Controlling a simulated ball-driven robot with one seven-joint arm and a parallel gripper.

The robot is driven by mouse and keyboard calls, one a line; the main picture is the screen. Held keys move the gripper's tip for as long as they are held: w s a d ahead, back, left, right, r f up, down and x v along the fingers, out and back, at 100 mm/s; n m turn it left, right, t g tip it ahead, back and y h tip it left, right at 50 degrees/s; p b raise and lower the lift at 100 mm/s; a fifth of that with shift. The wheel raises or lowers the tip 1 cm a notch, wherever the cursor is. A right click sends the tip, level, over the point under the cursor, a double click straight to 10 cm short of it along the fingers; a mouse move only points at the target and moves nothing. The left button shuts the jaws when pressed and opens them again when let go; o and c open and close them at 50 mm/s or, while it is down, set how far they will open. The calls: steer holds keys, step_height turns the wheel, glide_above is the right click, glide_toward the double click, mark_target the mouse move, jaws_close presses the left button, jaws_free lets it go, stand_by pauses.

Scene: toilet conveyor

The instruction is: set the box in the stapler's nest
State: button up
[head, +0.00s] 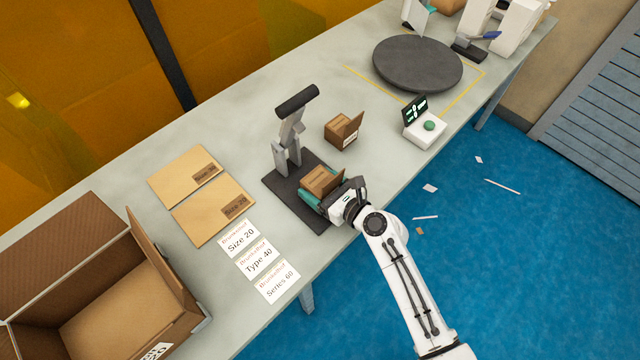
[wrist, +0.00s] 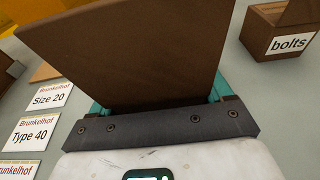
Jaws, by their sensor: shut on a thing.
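The stapler (head: 291,130) stands on the bench with a dark base plate (head: 283,198) in front of its grey post and black top bar. My gripper (head: 322,193) is shut on a small brown cardboard box (head: 318,180) over the front part of that plate. Its teal fingers lie along the sides of the box. In the wrist view the raised brown flap of the box (wrist: 130,50) fills the middle and hides the stapler and the nest. I cannot tell whether the box touches the plate.
A second small box (head: 341,131), labelled "bolts" in the wrist view (wrist: 278,35), stands right of the stapler. Flat cardboard pieces (head: 213,210), label cards (head: 258,258) and a large open carton (head: 150,300) lie to the left. A grey turntable (head: 418,63) and a small display device (head: 425,130) are at right.

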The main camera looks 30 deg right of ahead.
steer(key=shift+f, duration=0.2)
steer(key=o, duration=0.9)
steer(key=b+v, duration=0.1)
steer(key=v, duration=0.9)
steer(key=shift+s+d, duration=0.15)
steer(key=shift+s, duration=0.2)
